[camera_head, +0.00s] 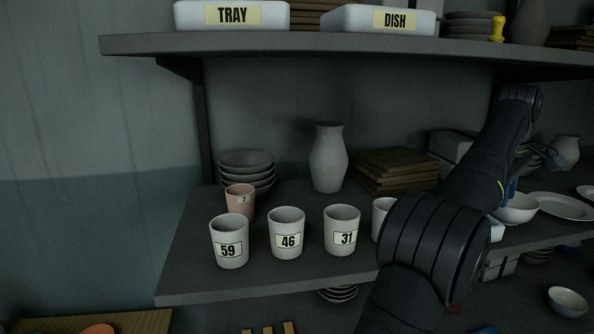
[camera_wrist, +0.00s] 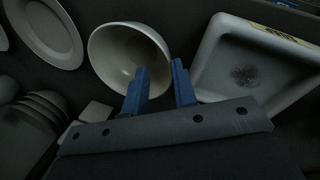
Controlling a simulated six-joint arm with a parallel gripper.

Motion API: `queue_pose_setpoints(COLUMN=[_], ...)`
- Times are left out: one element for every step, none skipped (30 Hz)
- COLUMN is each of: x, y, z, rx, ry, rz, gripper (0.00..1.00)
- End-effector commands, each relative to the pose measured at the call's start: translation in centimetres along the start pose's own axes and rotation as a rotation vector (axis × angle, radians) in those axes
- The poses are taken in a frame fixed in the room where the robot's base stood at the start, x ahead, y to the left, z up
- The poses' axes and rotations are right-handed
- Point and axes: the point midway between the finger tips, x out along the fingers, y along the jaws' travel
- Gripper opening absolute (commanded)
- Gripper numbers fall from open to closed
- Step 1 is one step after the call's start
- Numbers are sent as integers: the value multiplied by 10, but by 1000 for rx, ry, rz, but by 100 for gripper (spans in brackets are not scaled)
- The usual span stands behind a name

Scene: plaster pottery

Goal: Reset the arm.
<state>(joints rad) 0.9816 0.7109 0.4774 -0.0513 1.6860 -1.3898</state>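My arm (camera_head: 440,240) stands at the right of the head view and reaches toward the shelf's right side. In the head view the gripper is mostly hidden behind my arm, with a bit of blue showing. A white bowl (camera_wrist: 112,72) lies just beyond the left finger in the wrist view; I cannot tell whether they touch. The bowl also shows in the head view (camera_head: 518,211).
White cups labelled 59 (camera_head: 229,241), 46 (camera_head: 287,232) and 31 (camera_head: 342,230) stand at the shelf's front, with a pink cup (camera_head: 239,200) behind. A vase (camera_head: 328,158) and boards (camera_head: 396,170) stand farther back. A square white dish (camera_wrist: 255,65) lies right of the fingers.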

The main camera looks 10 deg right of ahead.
Motion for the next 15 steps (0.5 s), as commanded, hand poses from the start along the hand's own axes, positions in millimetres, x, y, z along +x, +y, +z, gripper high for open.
queue_pose_setpoints(x=[-3, -3, -3, -4, -4, -5, -6, -6, -6, -8, -8, -9, -9, -10, -10], y=[-2, -4, -6, -8, -9, -12, -14, -16, -18, -20, -23, -26, -28, -30, -33], z=[7, 11, 16, 20, 24, 31, 35, 40, 48, 53, 58, 66, 71, 76, 84], rx=[2, 2, 3, 3, 3, 3, 3, 4, 4, 3, 3, 5, 4, 3, 5], ry=[-1, -1, -1, -1, -1, -1, -1, -1, -2, -1, -1, -2, -1, -1, -1], rz=[1, -1, -1, 0, 0, 0, 0, -1, 0, 1, 0, -1, 0, 0, 0], gripper=[25, 25, 25, 25, 25, 25, 25, 25, 25, 25, 25, 25, 25, 25, 25])
